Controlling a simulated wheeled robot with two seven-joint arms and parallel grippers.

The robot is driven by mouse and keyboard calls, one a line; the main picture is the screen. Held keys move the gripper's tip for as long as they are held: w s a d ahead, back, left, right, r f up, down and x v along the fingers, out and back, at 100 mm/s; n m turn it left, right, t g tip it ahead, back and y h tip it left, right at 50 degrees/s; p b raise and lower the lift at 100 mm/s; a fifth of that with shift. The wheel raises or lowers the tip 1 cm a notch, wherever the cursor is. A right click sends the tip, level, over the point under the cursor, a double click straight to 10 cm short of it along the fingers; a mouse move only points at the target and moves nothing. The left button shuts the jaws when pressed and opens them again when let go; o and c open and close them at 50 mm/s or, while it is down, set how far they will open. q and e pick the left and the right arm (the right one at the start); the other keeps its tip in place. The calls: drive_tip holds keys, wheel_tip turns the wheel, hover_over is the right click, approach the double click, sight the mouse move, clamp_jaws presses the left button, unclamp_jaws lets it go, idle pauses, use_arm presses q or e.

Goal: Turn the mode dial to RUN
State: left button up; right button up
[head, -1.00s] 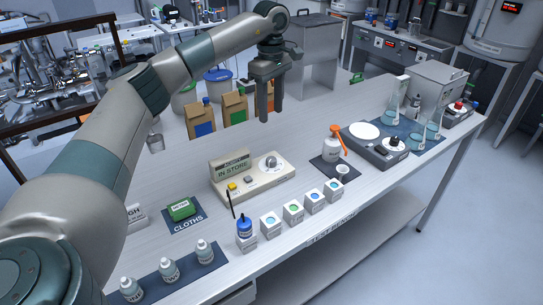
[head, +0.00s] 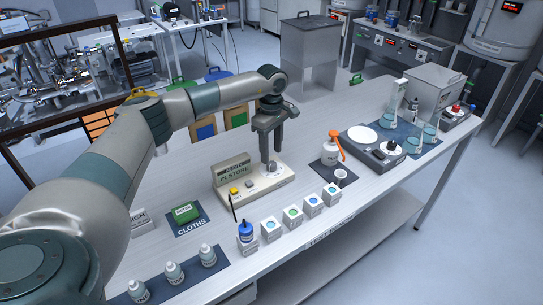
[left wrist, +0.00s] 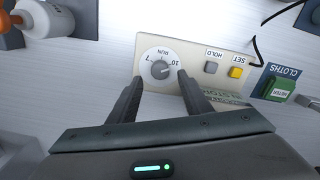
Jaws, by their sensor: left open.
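The mode dial (left wrist: 160,69) is a round grey knob on a pale plate with a ring of marks, one reading RUN. It sits at the right end of a cream control box (head: 255,192) with a display (head: 233,173) reading IN STORE. My left gripper (head: 270,160) is open and points down just above the dial, which shows partly behind the fingers in the head view. In the left wrist view its two fingertips (left wrist: 159,82) are spread to either side of the knob, near its lower edge. I cannot tell whether they touch it. My right gripper is out of view.
A yellow SET button (left wrist: 236,72) and a grey HOLD button (left wrist: 211,67) are beside the dial. A white bottle with an orange top (head: 332,150) stands right of the box. Several small white cubes (head: 291,215) line the front edge.

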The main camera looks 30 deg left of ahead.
sight(272, 163)
use_arm(q)
drive_tip(key=shift+f+p, duration=0.65)
drive_tip(key=shift+f, duration=1.65)
drive_tip(key=shift+c, duration=0.7)
drive_tip(key=c, duration=0.9)
